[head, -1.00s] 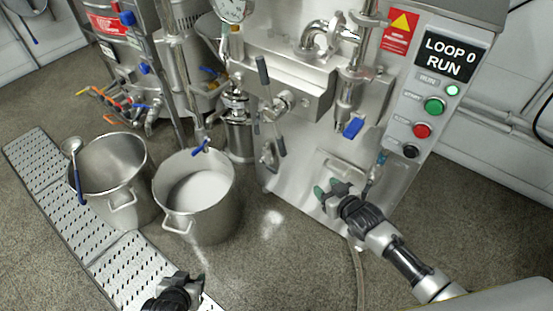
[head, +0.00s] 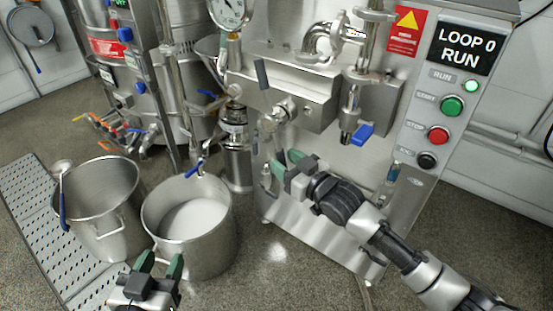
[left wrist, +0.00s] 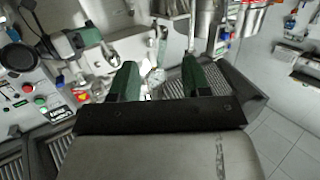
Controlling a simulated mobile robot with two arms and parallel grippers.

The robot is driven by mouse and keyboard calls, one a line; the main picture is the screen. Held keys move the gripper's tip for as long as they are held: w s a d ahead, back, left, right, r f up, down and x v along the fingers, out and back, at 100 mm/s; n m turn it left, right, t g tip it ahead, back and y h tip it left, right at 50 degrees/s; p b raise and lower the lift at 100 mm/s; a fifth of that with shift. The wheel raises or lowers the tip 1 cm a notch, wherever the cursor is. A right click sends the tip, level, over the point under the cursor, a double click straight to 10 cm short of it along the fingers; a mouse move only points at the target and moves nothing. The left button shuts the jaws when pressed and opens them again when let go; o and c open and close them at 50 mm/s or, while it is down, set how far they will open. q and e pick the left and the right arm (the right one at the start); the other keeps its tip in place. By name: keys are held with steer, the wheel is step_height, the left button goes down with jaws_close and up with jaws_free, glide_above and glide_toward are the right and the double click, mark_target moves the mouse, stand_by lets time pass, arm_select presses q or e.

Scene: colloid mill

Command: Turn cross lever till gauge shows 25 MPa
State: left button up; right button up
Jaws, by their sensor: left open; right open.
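The cross lever, with its metal hub (head: 285,110) and dark upper grip (head: 262,74), is on the front of the steel machine. Its lower part is partly hidden behind my right gripper (head: 286,162). That gripper is open, with its green fingers at the lever's lower end; I cannot tell whether they touch it. The round gauge (head: 228,12) is above and left of the lever, cut by the top edge, and its reading is too small to tell. My left gripper (head: 160,263) is open and empty, low in front of the pots; its fingers also show in the left wrist view (left wrist: 160,82).
A steel pot with white contents (head: 218,235) and another pot with a ladle (head: 85,195) stand left of the machine by a perforated floor grating (head: 30,205). A control panel (head: 440,120) reads "LOOP 0 RUN". A blue-handled valve (head: 362,132) is right of the lever.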

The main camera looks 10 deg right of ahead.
arm_select(q)
steer(key=shift+w+d+r+t+h+b, duration=0.15)
steer(key=shift+d+r+t+h+b, duration=0.1)
steer(key=shift+r+t, duration=0.45)
steer(key=shift+w+d+r+t+h+b, duration=0.1)
steer(key=shift+r+t+h, duration=0.15)
steer(key=shift+r+t, duration=0.4)
arm_select(e)
steer(key=shift+x, duration=1.75)
arm_select(q)
steer(key=shift+r, duration=0.1)
arm_select(e)
jaws_close()
